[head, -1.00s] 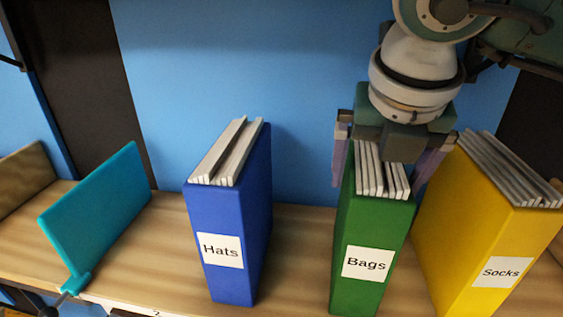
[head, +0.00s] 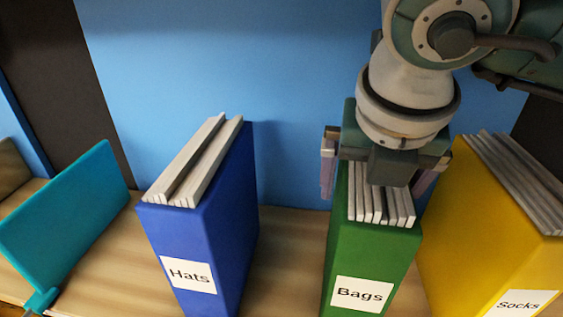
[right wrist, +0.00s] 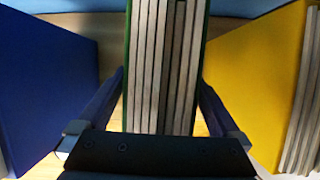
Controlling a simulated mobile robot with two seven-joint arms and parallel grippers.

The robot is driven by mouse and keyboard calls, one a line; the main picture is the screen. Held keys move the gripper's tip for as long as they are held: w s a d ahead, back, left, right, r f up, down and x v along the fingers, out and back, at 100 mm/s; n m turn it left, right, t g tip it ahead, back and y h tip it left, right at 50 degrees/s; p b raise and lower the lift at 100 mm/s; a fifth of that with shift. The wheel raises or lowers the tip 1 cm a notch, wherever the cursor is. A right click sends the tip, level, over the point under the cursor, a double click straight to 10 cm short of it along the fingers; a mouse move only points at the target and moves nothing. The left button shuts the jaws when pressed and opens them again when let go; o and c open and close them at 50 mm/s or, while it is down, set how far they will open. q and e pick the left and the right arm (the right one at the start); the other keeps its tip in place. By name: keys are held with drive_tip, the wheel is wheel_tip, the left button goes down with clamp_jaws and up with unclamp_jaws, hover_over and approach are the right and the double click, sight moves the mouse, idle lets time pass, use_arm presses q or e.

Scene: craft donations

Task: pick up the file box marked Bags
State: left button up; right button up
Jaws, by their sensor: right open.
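The green file box (head: 368,252) marked Bags stands upright on the shelf in the head view, its white label low on its front and several sheets showing at its open top. My right gripper (head: 377,177) is over the top of it, pointing down and open. One finger is on each side of the box. The gripper's palm hides part of the box top. My left gripper is not in view.
The blue file box (head: 200,245) marked Hats stands to the left, with bare shelf between. The yellow file box (head: 480,240) marked Socks stands close on the right, near my right finger. A teal divider (head: 70,220) is at far left. A blue wall is behind.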

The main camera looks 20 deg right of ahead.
drive_tip(key=shift+f+b, duration=0.15)
drive_tip(key=shift+b, duration=0.15)
drive_tip(key=shift+c, duration=0.4)
clamp_jaws()
idle(0.6)
